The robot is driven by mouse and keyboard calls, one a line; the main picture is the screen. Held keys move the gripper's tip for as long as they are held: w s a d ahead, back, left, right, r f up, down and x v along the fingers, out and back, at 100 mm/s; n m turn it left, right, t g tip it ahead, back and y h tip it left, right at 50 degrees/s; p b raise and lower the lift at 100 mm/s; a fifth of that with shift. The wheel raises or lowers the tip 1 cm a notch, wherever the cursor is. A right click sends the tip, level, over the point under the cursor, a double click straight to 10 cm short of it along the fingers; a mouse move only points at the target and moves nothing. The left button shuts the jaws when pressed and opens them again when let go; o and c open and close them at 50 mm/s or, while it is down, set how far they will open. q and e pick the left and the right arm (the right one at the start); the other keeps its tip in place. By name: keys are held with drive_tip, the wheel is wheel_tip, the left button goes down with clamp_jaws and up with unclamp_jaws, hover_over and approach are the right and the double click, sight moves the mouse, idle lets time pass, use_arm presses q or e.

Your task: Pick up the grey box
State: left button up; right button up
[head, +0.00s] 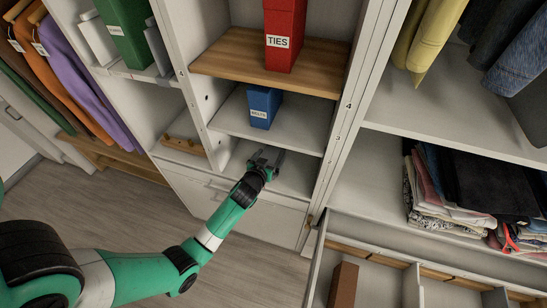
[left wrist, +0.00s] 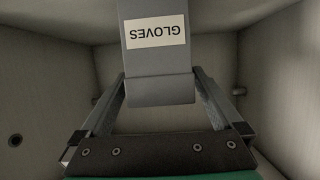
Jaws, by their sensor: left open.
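The grey box (left wrist: 158,72) has a white GLOVES label, which reads upside down in the left wrist view. It stands inside a pale cubby. My left gripper (left wrist: 160,92) is open, with one finger on each side of the box's near end. Whether the fingers touch the box I cannot tell. In the head view my left gripper (head: 266,158) reaches into the low middle cubby, under the shelf with the blue box. There I cannot clearly tell the grey box from the gripper. My right gripper is not in view.
A blue BELTS box (head: 262,107) stands on the shelf just above my gripper. A red TIES box (head: 283,35) stands on the wooden shelf (head: 240,62) higher up. Cubby walls flank the gripper closely. An open drawer (head: 375,278) sticks out at the lower right.

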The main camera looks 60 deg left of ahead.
use_arm(q)
drive_tip(key=b+x, duration=0.1)
drive_tip(key=x, duration=0.2)
drive_tip(key=shift+w+a, duration=0.25)
drive_tip(key=shift+a, duration=0.1)
drive_tip(key=c, duration=1.6)
